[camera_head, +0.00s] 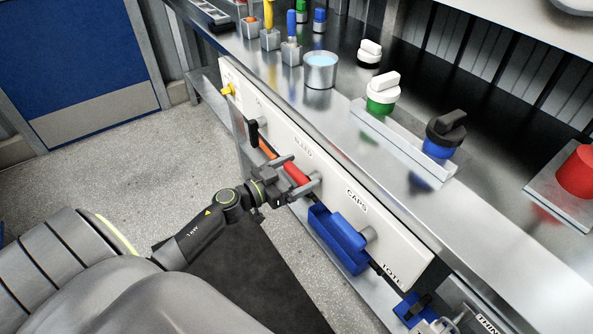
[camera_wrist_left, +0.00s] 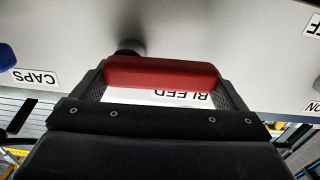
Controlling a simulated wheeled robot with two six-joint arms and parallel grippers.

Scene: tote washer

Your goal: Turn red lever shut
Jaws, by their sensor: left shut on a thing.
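The red lever (camera_head: 297,174) sits on the front of a long pale panel and lies roughly along the panel's length. Its pivot is at its right end in the head view. My left gripper (camera_head: 290,176) is shut on the red lever. In the left wrist view the red lever (camera_wrist_left: 163,72) spans between the two fingers of my left gripper (camera_wrist_left: 163,85). The grey pivot (camera_wrist_left: 131,47) shows behind the lever's left part. An upside-down BLEED label (camera_wrist_left: 185,96) is partly hidden by the lever and gripper. My right gripper is not in view.
The steel bench above holds a blue-filled cup (camera_head: 320,72) and capped containers. The floor at left is open.

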